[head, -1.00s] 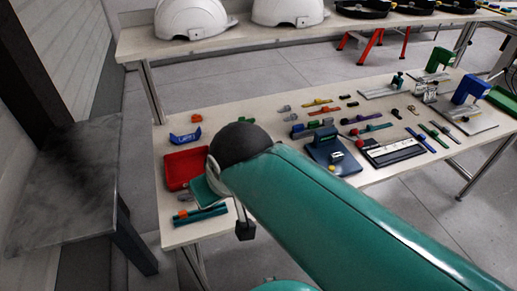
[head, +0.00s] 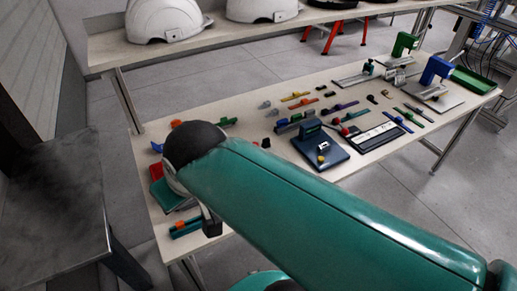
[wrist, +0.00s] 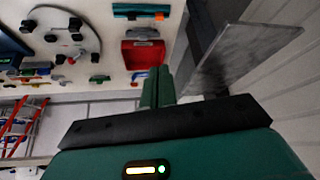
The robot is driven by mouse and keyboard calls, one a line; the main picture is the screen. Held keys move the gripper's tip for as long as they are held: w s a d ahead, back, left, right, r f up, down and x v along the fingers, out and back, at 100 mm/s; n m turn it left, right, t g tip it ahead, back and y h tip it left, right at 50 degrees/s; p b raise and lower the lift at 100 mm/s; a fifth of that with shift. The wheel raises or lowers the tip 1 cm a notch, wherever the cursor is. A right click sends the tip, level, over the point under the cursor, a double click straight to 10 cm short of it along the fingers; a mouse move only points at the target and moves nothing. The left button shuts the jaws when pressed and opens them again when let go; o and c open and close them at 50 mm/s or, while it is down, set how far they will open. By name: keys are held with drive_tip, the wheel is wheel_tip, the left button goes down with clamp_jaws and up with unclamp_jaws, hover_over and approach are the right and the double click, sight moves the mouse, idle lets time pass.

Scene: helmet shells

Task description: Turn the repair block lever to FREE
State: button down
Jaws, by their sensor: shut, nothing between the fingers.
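A dark blue block on a flat blue base (head: 318,149) stands on the near table, with a small white-and-yellow part on its front. It may be the repair block; no FREE marking can be read. A dark blue thing also shows at the left edge of the wrist view (wrist: 8,50), cut off by the frame. My gripper (wrist: 160,72) is shut and empty in the wrist view, its green fingers together just below a red tray (wrist: 129,54). In the head view my arm hides the fingers and part of the table.
The table (head: 231,99) carries several small coloured parts, a black-and-white panel (head: 381,138) and green and blue clamp stands at the right. A grey round plate with dark knobs (wrist: 63,22) shows in the wrist view. A dark bench (head: 55,200) stands at the left.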

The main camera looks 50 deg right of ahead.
drive_tip(key=w+d+f+m+t+h, duration=0.1)
drive_tip(key=w+d+f+h, duration=0.15)
drive_tip(key=d, duration=0.55)
drive_tip(key=w+d+f+m+t+h, duration=0.1)
drive_tip(key=w+d+f, duration=0.2)
drive_tip(key=d, duration=0.5)
drive_tip(key=w+d+f+m+t+h, duration=0.1)
drive_tip(key=w+d+f+h, duration=0.15)
drive_tip(key=d, duration=0.55)
drive_tip(key=s+d+f+t+y, duration=0.2)
drive_tip(key=s+d+f, duration=0.3)
drive_tip(key=d+f, duration=0.4)
drive_tip(key=shift+s+f+t, duration=0.3)
drive_tip(key=shift+f+t, duration=0.4)
drive_tip(key=shift+f, duration=0.1)
drive_tip(key=x, duration=1.4)
drive_tip(key=shift+w+a+f, duration=0.1)
drive_tip(key=shift+a, duration=0.15)
